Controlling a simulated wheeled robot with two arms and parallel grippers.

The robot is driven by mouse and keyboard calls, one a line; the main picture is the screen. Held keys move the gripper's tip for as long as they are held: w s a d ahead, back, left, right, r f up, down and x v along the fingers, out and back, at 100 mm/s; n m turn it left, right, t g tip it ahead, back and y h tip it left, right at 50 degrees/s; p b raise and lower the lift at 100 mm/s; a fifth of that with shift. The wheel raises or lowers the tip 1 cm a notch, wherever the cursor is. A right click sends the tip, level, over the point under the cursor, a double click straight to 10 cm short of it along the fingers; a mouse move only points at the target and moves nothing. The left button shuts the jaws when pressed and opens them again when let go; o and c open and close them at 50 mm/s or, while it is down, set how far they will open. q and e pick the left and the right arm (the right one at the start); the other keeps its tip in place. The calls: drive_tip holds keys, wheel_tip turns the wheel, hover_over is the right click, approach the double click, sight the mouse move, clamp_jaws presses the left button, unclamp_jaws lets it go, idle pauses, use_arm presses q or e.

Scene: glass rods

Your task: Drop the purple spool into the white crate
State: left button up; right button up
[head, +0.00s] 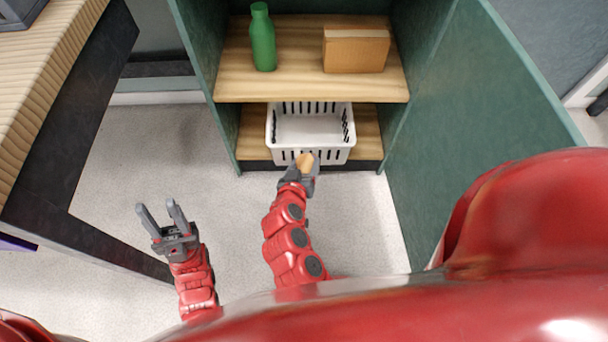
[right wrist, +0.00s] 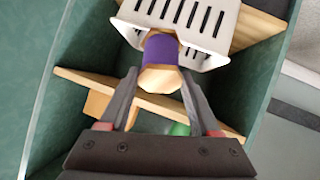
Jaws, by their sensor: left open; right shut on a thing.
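The purple spool (right wrist: 161,49) has a purple middle and pale wooden ends. My right gripper (right wrist: 163,88) is shut on its near wooden end. In the head view the spool's wooden end (head: 305,162) shows at the front wall of the white crate (head: 310,155), and the purple part is hidden. In the right wrist view the spool overlaps the slotted white crate (right wrist: 205,22); I cannot tell whether they touch. The crate stands on the lower shelf and looks empty. My right gripper is also in the head view (head: 303,172). My left gripper (head: 160,217) is open and empty, above the floor at left.
The green cabinet's upper shelf (head: 300,90) holds a green bottle (head: 263,40) and a cardboard box (head: 355,50), above and behind the crate. An open green door (head: 470,120) stands at right. A wooden-topped table (head: 50,70) is at left. Grey floor between is clear.

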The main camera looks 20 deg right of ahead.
drive_tip(key=x, duration=0.3)
drive_tip(key=a+x, duration=0.1)
drive_tip(key=x, duration=0.1)
drive_tip(key=shift+w+d+r+b, duration=0.1)
drive_tip(key=shift+w+d+b, duration=0.2)
drive_tip(key=shift+w, duration=0.35)
drive_tip(key=w+d+b, duration=0.1)
drive_tip(key=w+d, duration=0.1)
drive_tip(key=w, duration=0.7)
drive_tip(key=shift+w+d+r, duration=0.1)
drive_tip(key=shift+d, duration=0.05)
drive_tip(key=o, duration=1.5)
drive_tip(key=shift+c, duration=0.2)
drive_tip(key=shift+s, duration=0.25)
drive_tip(key=shift+v, duration=1.35)
drive_tip(key=shift+s+d, duration=0.2)
